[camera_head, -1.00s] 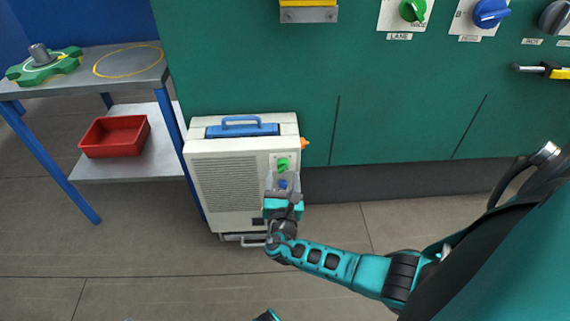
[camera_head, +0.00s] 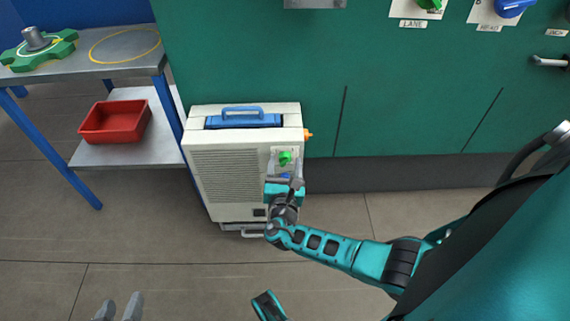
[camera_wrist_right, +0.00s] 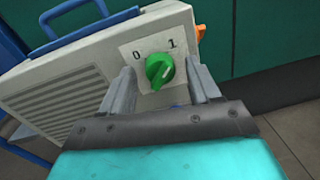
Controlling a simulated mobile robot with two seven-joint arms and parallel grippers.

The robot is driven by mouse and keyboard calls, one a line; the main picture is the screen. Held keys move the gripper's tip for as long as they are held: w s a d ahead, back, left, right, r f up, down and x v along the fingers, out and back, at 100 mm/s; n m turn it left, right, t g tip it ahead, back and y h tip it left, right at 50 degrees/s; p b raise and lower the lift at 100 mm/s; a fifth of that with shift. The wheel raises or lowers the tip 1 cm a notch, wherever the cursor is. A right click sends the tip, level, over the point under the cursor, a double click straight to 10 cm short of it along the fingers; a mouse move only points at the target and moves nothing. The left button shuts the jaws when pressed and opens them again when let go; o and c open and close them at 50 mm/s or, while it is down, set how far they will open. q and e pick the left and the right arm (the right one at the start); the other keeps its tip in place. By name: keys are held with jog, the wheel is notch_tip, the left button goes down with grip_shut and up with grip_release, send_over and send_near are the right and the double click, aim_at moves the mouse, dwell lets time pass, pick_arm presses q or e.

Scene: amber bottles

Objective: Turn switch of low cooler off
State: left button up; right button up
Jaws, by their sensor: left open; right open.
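The low cooler (camera_head: 235,180) is a cream box with a blue handle, standing on the floor against the green wall. Its green switch (camera_head: 286,157) is on the upper right of its front; it also shows in the right wrist view (camera_wrist_right: 160,70) on a white plate marked 0 and 1. I cannot tell exactly which mark it points to. My right gripper (camera_head: 285,181) is open, with one finger on each side of the switch in the wrist view; contact is unclear. The fingertips of my left gripper (camera_head: 120,307) show at the bottom left, open and empty.
A side table (camera_head: 120,75) with a green gear-shaped part (camera_head: 40,52) and a red bin (camera_head: 115,121) on its lower shelf stands left of the cooler. An orange piece (camera_head: 308,134) sticks out of the cooler's right side. The floor in front is clear.

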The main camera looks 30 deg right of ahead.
jog(key=c, duration=1)
jog(key=shift+c, duration=0.2)
